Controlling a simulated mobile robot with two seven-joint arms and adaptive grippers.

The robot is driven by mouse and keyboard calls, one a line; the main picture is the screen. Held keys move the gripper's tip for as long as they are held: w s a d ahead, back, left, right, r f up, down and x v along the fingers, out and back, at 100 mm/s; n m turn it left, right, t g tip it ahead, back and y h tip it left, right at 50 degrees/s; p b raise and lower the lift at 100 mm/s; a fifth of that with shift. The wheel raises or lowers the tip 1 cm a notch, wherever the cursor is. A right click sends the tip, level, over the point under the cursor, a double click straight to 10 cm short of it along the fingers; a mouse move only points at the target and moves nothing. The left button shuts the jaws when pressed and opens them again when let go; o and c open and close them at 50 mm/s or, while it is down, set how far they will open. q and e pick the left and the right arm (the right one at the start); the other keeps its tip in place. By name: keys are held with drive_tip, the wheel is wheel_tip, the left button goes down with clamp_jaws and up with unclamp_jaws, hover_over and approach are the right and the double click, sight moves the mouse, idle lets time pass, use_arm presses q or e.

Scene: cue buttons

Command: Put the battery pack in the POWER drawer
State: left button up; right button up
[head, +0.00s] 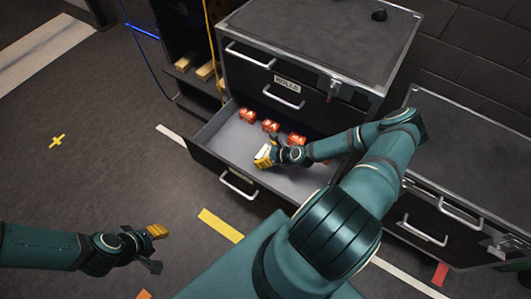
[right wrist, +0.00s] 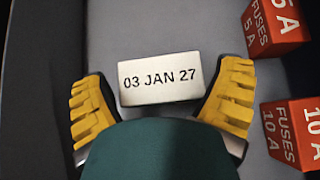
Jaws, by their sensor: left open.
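A pale block marked "03 JAN 27" (right wrist: 160,79) lies in the open drawer (head: 228,130); no battery name shows on its visible face. My right gripper (head: 265,156) is down inside this drawer. In the right wrist view its yellow fingers (right wrist: 165,100) are spread on either side of the block, with gaps between tips and block. My left gripper (head: 160,247) is open and empty over the floor at the lower left.
Several red fuse boxes stand in the open drawer, including the 5 A (right wrist: 272,25) and 10 A (right wrist: 292,132) ones. The shut drawer above carries a ROLLS label (head: 287,84). Another drawer cabinet (head: 470,160) stands at right. A shelf (head: 190,70) stands behind left.

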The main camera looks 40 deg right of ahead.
drive_tip(key=shift+r, duration=0.1)
drive_tip(key=p+v, duration=0.2)
drive_tip(key=v, duration=1)
idle(0.4)
